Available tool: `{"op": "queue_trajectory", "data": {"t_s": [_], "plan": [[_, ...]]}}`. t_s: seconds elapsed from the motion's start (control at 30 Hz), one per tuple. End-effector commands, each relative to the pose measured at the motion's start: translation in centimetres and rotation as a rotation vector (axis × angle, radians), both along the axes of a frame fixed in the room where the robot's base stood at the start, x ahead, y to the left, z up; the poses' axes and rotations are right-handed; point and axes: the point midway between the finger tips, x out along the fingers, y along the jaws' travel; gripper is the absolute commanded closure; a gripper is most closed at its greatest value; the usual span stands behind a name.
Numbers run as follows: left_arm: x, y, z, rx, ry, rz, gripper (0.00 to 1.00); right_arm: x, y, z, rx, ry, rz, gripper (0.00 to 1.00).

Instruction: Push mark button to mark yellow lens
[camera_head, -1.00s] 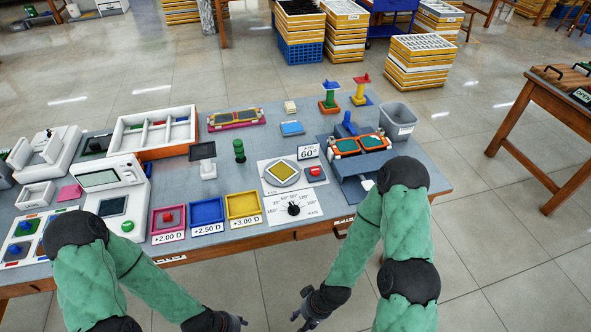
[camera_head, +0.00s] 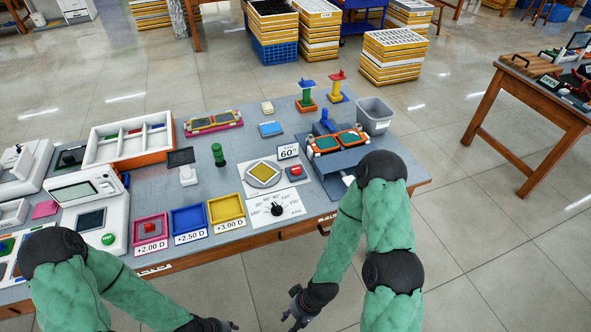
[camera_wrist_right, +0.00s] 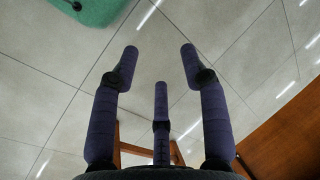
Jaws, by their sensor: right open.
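The yellow lens (camera_head: 265,171) lies on the round grey plate (camera_head: 262,181) of the marking station, by the "60°" sign (camera_head: 288,152). The red mark button (camera_head: 295,171) is just right of the plate. A black dial (camera_head: 277,209) sits in front. My right gripper (camera_head: 296,312) hangs below the table's front edge, well short of the button; in the right wrist view its spread fingers (camera_wrist_right: 160,60) are empty over the floor. My left gripper (camera_head: 225,325) is low at the bottom edge, partly cut off, and its opening is unclear.
Trays in pink (camera_head: 150,229), blue (camera_head: 188,220) and yellow (camera_head: 227,209) line the front edge left of the station. A blue-grey holder with orange glasses (camera_head: 337,141) stands to the right. A grey bin (camera_head: 375,113) is behind it.

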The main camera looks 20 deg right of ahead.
Motion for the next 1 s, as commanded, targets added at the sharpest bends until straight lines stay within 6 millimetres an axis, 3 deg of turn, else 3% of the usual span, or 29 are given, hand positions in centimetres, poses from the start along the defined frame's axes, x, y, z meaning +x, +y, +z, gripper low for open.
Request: {"op": "queue_trajectory", "data": {"t_s": [0.27,0.43,1.0], "plan": [[0.0,0.0,0.0,0.0,0.0,0.0,0.6,0.0,0.0,0.0,0.0,0.0,0.0,0.55],[0.0,0.0,0.0,0.0,0.0,0.0,0.6,0.0,0.0,0.0,0.0,0.0,0.0,1.0],[0.01,0.0,0.0,0.0,0.0,0.0,0.6,0.0,0.0,0.0,0.0,0.0,0.0,1.0]]}}
